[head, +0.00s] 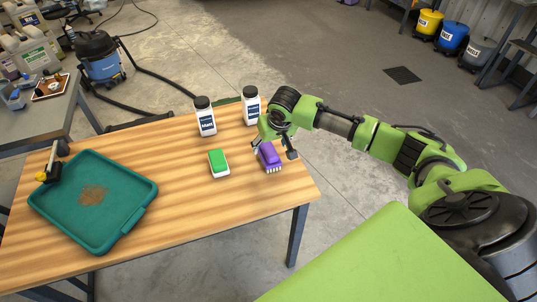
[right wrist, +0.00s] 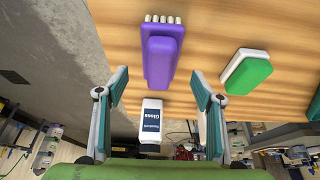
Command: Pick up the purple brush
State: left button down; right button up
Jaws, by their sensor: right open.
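The purple brush (head: 268,154) lies on the wooden table near its right edge, with pale bristles along its front end. It also shows in the right wrist view (right wrist: 159,58), ahead of the fingertips and roughly between them. My right gripper (head: 273,147) is open and empty at the brush, its fingers on either side in the head view. In the right wrist view my right gripper's fingers (right wrist: 158,88) are wide apart. I cannot tell whether they touch the brush. My left gripper is not in view.
A green and white sponge-like block (head: 218,163) lies left of the brush. Two white bottles with dark caps, one left (head: 205,116) and one right (head: 250,105), stand behind. A teal tray (head: 140,217) with brown crumbs takes the table's left side. The table front is clear.

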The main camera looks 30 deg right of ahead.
aim_at(269, 149)
jog(key=shift+p+x, duration=0.35)
jog(key=shift+x, duration=2.4)
jog(key=shift+s, duration=0.1)
jog(key=c, duration=1.2)
